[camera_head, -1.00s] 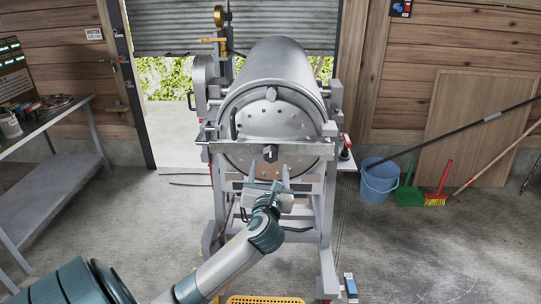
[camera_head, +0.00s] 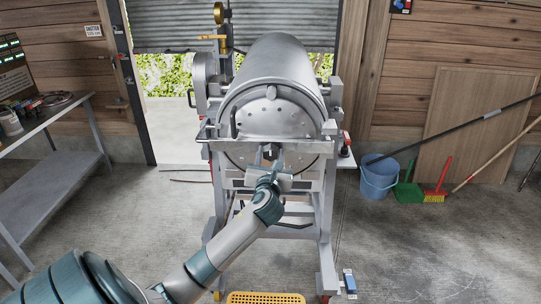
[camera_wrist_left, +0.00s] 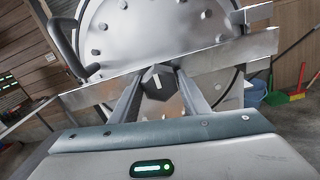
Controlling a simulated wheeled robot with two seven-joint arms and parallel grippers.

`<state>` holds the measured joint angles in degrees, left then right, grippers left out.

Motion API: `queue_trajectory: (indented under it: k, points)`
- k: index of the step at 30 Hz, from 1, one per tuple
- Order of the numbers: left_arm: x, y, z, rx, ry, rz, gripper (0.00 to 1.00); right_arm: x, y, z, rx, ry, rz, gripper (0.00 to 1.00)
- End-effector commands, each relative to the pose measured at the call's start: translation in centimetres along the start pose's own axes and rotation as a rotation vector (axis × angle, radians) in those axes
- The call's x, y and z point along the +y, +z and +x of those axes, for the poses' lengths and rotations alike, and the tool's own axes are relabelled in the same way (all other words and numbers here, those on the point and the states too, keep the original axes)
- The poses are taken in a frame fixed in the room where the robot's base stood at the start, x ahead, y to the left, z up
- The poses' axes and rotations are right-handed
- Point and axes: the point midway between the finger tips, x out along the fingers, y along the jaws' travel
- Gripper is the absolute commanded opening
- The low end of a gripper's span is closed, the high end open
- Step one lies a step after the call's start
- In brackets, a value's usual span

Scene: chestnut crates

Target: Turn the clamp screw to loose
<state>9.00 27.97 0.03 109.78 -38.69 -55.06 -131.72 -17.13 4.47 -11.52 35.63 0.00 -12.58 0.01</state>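The clamp screw (camera_head: 270,150) is a dark hexagonal head at the middle of a flat metal bar (camera_head: 225,146) across the round end of the steel drum (camera_head: 275,70). In the left wrist view the screw head (camera_wrist_left: 158,83) has a light mark on its face. My left gripper (camera_head: 269,160) reaches up to it from below. Its two fingers (camera_wrist_left: 158,76) are apart, one on each side of the head. I cannot tell whether they touch it. My right gripper is not in view.
A grey frame (camera_head: 327,230) carries the drum. A yellow perforated crate (camera_head: 265,298) lies on the floor in front. A shelf table (camera_head: 60,165) stands at left. A blue bucket (camera_head: 379,180), a green dustpan (camera_head: 408,190) and a brush stand at right.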

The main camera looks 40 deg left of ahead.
Motion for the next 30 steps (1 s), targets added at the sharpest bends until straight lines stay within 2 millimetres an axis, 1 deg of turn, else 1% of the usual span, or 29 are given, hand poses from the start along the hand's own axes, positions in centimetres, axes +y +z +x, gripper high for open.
queue_trajectory:
  k: [1,2,3,11,17,23,30]
  points:
    - [0.0,0.0,0.0,0.0,0.0,0.0,0.29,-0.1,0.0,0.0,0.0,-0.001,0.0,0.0]
    - [0.0,0.0,0.0,0.0,0.0,0.0,0.22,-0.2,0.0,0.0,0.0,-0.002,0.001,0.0]
    - [0.0,0.0,0.0,0.0,0.0,0.0,0.19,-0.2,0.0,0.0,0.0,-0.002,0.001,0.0]
    - [0.0,0.0,0.0,0.0,0.0,-0.012,0.19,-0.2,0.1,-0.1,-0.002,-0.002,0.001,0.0]
    - [0.0,0.1,0.0,0.0,0.0,-0.064,0.19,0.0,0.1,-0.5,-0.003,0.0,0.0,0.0]
    - [0.0,0.1,0.0,0.001,-0.001,-0.176,0.19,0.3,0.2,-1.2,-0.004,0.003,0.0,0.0]
    - [0.0,0.2,0.0,0.001,0.0,-0.376,0.19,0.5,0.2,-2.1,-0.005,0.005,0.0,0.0]
